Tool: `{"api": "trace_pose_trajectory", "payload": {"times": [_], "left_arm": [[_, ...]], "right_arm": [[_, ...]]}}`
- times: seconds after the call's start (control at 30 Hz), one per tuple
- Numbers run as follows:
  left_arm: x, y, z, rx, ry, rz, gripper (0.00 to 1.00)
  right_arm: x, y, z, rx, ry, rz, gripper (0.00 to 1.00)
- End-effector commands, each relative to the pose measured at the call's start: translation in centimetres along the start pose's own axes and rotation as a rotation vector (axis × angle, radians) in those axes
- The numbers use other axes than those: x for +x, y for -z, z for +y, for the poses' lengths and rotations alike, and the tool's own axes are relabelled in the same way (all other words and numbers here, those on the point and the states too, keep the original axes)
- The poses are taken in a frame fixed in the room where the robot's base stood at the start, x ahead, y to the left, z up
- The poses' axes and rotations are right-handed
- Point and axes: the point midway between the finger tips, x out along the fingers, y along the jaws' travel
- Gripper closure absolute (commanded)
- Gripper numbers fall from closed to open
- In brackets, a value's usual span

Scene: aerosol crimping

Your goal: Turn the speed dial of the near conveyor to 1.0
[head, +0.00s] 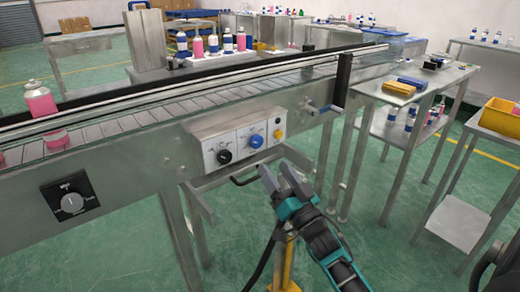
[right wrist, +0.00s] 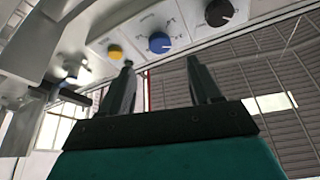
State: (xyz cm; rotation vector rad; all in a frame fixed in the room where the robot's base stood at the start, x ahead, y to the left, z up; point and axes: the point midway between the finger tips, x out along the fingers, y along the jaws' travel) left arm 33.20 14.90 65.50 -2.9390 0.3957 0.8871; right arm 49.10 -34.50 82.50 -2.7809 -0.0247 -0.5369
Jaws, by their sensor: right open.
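The near conveyor (head: 120,165) runs across the head view. Its front panel (head: 207,148) carries a black dial (head: 224,156), a blue dial (head: 256,141) and a yellow button (head: 278,134). A separate grey knob on a black plate (head: 70,203) sits further left on the conveyor side; its markings are too small to read. My right gripper (head: 275,168) is open and empty, just below and in front of the panel. In the right wrist view, the blue dial (right wrist: 159,42) and black dial (right wrist: 219,13) show beyond the fingertips, not touched. My left gripper is not in view.
A pink spray can (head: 40,104) stands on the belt at left, and several cans stand behind the conveyor. A handle (head: 325,108) juts out right of the panel. Metal tables (head: 400,95) stand at right; a yellow bin (head: 500,115) is at the right edge.

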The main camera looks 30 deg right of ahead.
Motion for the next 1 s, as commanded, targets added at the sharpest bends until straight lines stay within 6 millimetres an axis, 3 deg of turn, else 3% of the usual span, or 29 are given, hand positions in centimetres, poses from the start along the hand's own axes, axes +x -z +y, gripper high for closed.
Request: {"api": "trace_pose_trajectory", "payload": {"times": [0.2, 0.4, 0.83, 1.0], "left_arm": [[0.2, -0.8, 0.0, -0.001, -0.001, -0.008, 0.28], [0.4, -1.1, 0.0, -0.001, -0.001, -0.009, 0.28], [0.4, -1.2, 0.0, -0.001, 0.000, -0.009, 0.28], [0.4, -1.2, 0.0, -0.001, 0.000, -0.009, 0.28]], "right_arm": [[4.5, 0.0, 0.0, 0.000, 0.002, 0.002, 0.37], [7.1, 0.0, 0.0, -0.001, 0.002, 0.001, 0.37], [8.1, 0.0, 0.0, 0.000, 0.001, -0.001, 0.37], [8.1, 0.0, 0.0, 0.000, 0.001, -0.001, 0.52]]}}
